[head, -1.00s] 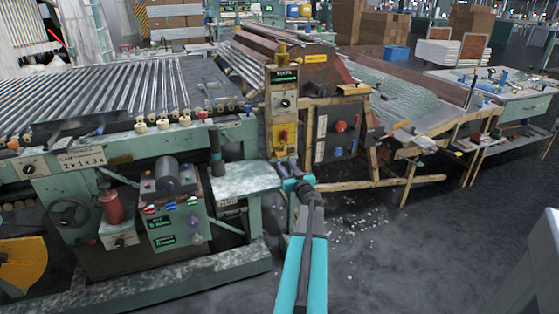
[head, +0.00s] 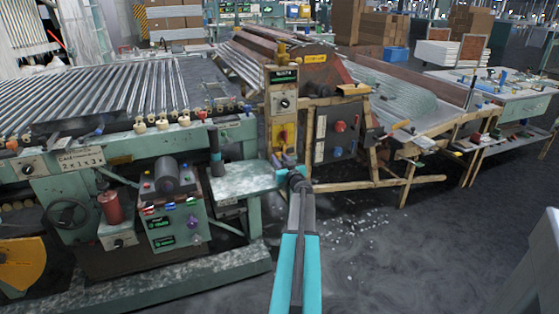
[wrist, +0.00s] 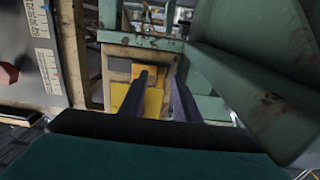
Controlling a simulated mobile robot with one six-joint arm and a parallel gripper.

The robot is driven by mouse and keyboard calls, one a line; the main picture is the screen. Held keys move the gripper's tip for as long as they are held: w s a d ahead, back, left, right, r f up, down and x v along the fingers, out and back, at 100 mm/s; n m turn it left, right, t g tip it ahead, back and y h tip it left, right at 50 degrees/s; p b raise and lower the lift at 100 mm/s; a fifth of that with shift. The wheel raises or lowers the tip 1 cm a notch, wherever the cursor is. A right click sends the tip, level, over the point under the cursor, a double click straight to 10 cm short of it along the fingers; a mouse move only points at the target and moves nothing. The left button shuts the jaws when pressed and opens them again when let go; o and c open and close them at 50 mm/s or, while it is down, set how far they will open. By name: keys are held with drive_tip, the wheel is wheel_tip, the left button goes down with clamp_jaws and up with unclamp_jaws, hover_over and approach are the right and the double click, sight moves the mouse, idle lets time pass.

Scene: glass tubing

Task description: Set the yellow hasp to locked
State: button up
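The yellow hasp (head: 284,133) is on the narrow upright control post, below a dark dial. A small reddish part shows at it. In the wrist view yellow metal (wrist: 153,102) shows ahead, behind and between my fingers, inside a pale frame. My gripper (head: 284,159) is just below and in front of the hasp in the head view and hides the post's lower part. In the wrist view my gripper (wrist: 160,82) has its two dark fingers apart with nothing held between them. I cannot tell if a finger touches the yellow metal, or the hasp's exact position.
A green beam (wrist: 255,75) fills the right of the wrist view, close to my gripper. A grey panel (wrist: 25,55) stands at its left. A small pale green table (head: 243,180) is left of my arm in the head view. Open floor (head: 400,250) lies to the right.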

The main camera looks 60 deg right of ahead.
clamp_jaws()
drive_tip(key=shift+s+d+r+p, duration=0.15)
drive_tip(key=shift+s+d+p, duration=0.5)
drive_tip(key=shift+p, duration=0.45)
drive_tip(key=shift+s+d+p, duration=0.3)
drive_tip(key=shift+d+p, duration=0.15)
drive_tip(key=shift+d, duration=0.1)
